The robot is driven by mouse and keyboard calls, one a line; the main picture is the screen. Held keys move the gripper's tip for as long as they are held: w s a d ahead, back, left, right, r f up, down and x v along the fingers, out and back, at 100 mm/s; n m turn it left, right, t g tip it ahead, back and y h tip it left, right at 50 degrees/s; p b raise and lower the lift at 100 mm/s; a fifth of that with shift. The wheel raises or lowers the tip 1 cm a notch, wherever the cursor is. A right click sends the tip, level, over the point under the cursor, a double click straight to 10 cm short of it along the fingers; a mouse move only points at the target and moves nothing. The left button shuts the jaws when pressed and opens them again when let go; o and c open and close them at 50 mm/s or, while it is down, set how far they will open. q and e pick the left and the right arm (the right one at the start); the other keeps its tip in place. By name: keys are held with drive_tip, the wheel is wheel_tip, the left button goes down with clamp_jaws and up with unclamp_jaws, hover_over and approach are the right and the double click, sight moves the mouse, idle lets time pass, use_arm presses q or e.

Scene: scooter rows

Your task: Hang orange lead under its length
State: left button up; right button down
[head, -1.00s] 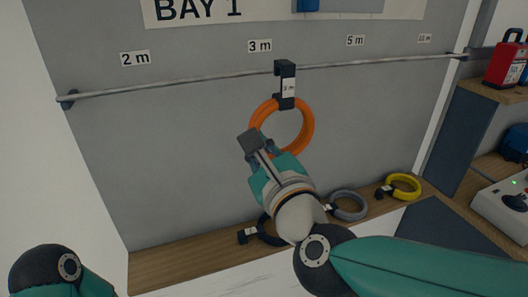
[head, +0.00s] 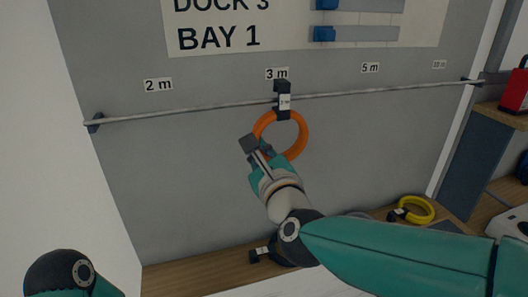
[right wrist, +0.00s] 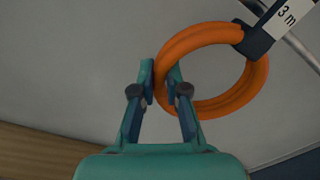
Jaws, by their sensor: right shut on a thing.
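The orange lead (head: 302,138) is a coil with a black hook (head: 282,88) and a white "3 m" tag (head: 285,102) at its top. The hook overlaps the rail (head: 200,108) just below the "3 m" label (head: 277,74) on the wall, its top above the rail line. I cannot tell whether it is over the rail or in front of it. My right gripper (head: 256,147) is shut on the coil's left side; the right wrist view shows its fingers (right wrist: 160,85) at the orange lead (right wrist: 250,85). My left gripper is out of view.
"2 m" (head: 158,85), "5 m" (head: 370,68) and "10 m" (head: 439,64) labels are above the rail, which is otherwise empty. A yellow coil (head: 425,212) and a partly hidden dark coil (head: 262,254) lie on the wooden shelf below. A red case (head: 516,92) stands at right.

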drive_tip(key=shift+w+a+r, duration=0.1)
drive_tip(key=shift+w+r, duration=0.05)
drive_tip(key=shift+w, duration=0.3)
drive_tip(key=shift+w+f, duration=0.15)
drive_tip(key=shift+f, duration=0.25)
drive_tip(key=shift+f+b, duration=0.75)
drive_tip(key=shift+b, duration=0.5)
drive_tip(key=c, duration=1.1)
unclamp_jaws()
drive_tip(key=shift+f, duration=0.1)
drive_tip(key=shift+s, duration=0.2)
